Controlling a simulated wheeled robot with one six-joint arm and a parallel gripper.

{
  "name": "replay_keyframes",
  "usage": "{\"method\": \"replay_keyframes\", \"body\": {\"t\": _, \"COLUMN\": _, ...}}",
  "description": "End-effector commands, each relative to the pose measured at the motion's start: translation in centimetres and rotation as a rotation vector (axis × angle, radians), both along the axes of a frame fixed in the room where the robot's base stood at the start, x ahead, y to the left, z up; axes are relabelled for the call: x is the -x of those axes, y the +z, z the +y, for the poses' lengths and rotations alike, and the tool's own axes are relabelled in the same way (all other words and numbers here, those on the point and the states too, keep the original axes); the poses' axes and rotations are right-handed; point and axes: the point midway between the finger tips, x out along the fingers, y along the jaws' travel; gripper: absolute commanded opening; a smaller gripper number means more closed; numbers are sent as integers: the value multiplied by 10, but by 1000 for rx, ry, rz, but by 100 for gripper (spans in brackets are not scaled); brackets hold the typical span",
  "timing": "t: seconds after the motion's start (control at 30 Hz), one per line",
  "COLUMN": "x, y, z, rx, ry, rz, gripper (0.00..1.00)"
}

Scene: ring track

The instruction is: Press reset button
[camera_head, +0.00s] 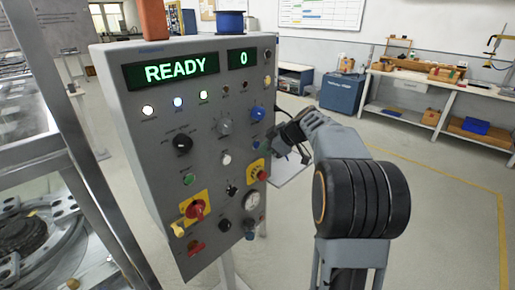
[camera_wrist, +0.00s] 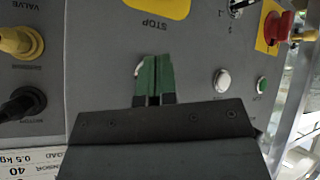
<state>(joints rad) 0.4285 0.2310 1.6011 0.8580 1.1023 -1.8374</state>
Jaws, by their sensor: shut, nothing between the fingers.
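The grey control panel (camera_head: 215,130) faces me with a lit green READY display (camera_head: 172,71) and a small display reading 0. It carries several buttons and knobs, including a white button (camera_head: 226,158) and a green button (camera_head: 189,179). Their labels are too small to read, so I cannot tell which is reset. My gripper (camera_head: 274,145) is at the panel's right side. In the wrist view its green fingers (camera_wrist: 153,78) are shut and empty in front of the panel face. They partly cover a pale button (camera_wrist: 138,66). A white button (camera_wrist: 222,80) and green button (camera_wrist: 262,84) are beside them; contact cannot be told.
Red knobs on yellow plates (camera_head: 196,209) and a gauge (camera_head: 252,200) sit low on the panel. A blue spool (camera_head: 231,22) and an orange block stand on top. A metal frame (camera_head: 85,150) is at left. Floor at right is open before the workbenches (camera_head: 440,90).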

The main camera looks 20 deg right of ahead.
Motion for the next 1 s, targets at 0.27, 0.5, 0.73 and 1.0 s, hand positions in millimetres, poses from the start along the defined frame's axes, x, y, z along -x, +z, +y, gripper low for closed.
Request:
{"method": "replay_keyframes", "body": {"t": 0.27, "x": 6, "y": -1, "z": -3, "rx": 0, "ry": -1, "rz": 1, "gripper": 0}}
{"method": "replay_keyframes", "body": {"t": 0.5, "x": 8, "y": -2, "z": -4, "rx": 0, "ry": -2, "rz": 1, "gripper": 0}}
{"method": "replay_keyframes", "body": {"t": 0.73, "x": 27, "y": -4, "z": -13, "rx": 0, "ry": -3, "rz": 0, "gripper": 0}}
{"method": "replay_keyframes", "body": {"t": 1.0, "x": 47, "y": -2, "z": -22, "rx": 1, "ry": -2, "rz": 0, "gripper": 0}}
